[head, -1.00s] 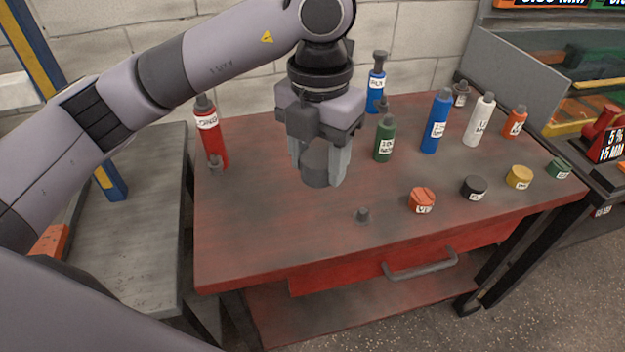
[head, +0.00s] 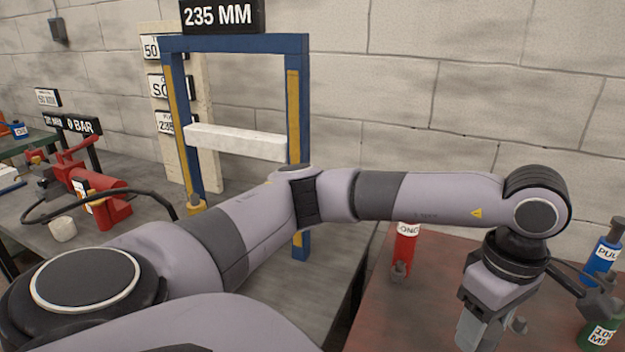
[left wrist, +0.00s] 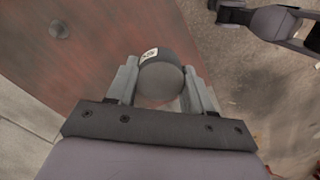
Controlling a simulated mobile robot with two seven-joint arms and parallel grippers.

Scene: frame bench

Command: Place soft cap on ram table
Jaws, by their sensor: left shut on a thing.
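My left gripper (head: 484,334) is at the lower right of the head view, over the red workbench (head: 425,290). In the left wrist view its two fingers (left wrist: 163,88) are shut on a round dark grey cap (left wrist: 160,82), presumably the soft cap, with a small white label I cannot read. In the head view the cap is cut off or hidden. A grey table (head: 300,300) stands left of the workbench, carrying a blue frame (head: 235,43) with a white crossbar and red hydraulic gear (head: 108,203). I cannot tell which surface is the ram table.
A red bottle (head: 404,247), a blue bottle (head: 605,255) and a green bottle (head: 603,325) stand on the workbench. A black hose (head: 75,208) loops over the grey table. My left arm hides much of that table. A "235 MM" sign tops the frame.

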